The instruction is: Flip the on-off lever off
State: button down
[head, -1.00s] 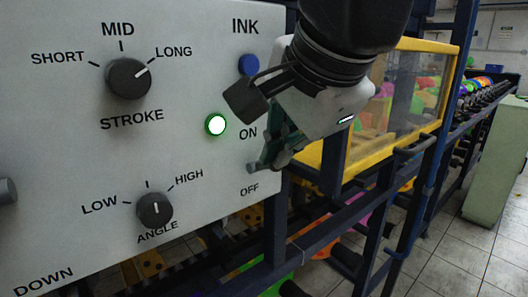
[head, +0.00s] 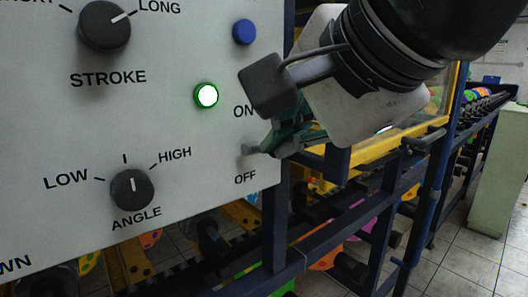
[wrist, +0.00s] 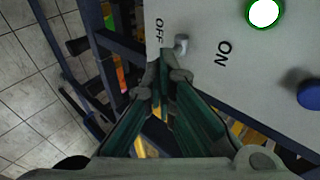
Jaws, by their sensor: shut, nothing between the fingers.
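The on-off lever (head: 248,149) is a small grey stub on the white control panel (head: 190,190), between the ON and OFF labels. In the wrist view the lever (wrist: 181,44) shows between the two labels, a little nearer OFF. My gripper (head: 266,147) is shut and empty, its fingertips right beside the lever on the right in the head view. In the wrist view my gripper (wrist: 164,76) is just below the lever; I cannot tell whether they touch. The round indicator light (head: 206,95) glows white with a green rim.
The stroke knob (head: 105,27) and angle knob (head: 132,189) are on the panel to the left. A blue button (head: 244,32) is above the lever. A dark blue frame (head: 275,220) stands at the panel's right edge, with yellow-framed glazing behind my arm.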

jog(key=f+t+b, duration=0.1)
jog(key=b, duration=0.3)
jog(key=f+t+y+b, duration=0.1)
jog(key=b, duration=0.3)
jog(key=f+t+y+b, duration=0.1)
jog(key=b, duration=0.3)
jog(key=shift+s+d+f+m+t+b, duration=0.25)
jog(key=shift+f+m+t+b, duration=0.05)
jog(key=shift+f+b, duration=0.1)
jog(key=t+y+b, duration=0.1)
jog(key=b, duration=0.3)
jog(key=shift+f, duration=0.4)
jog(key=shift+r, duration=0.1)
jog(key=v, duration=1.2)
jog(key=shift+a, duration=0.1)
